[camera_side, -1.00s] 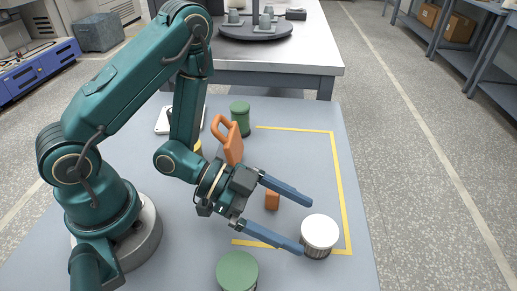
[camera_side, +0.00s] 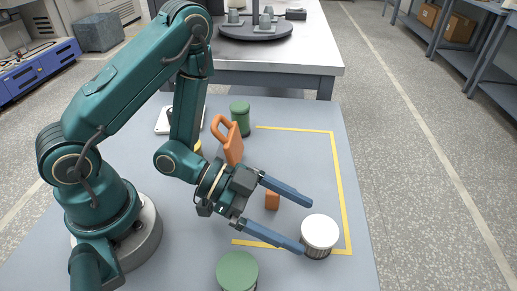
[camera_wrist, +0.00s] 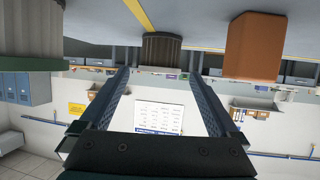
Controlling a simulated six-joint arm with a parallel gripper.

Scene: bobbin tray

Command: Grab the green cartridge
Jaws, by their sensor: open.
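Two green round things show in the side view. A green cylinder (camera_side: 240,118) stands upright at the back, behind an orange padlock-shaped piece. A wide green-lidded jar (camera_side: 238,270) stands at the front edge, partly cut off; it shows in the wrist view (camera_wrist: 30,40) at upper left. I cannot tell which is the cartridge. My gripper (camera_side: 305,227) is open, reaching right low over the table, with nothing held. A white-topped jar (camera_side: 319,232) is by the lower fingertip. In the wrist view, its dark ribbed side (camera_wrist: 161,50) lies between the fingers of my gripper (camera_wrist: 158,72).
The orange padlock-shaped piece (camera_side: 232,147) stands behind my gripper. A yellow line (camera_side: 341,185) marks a mostly clear area.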

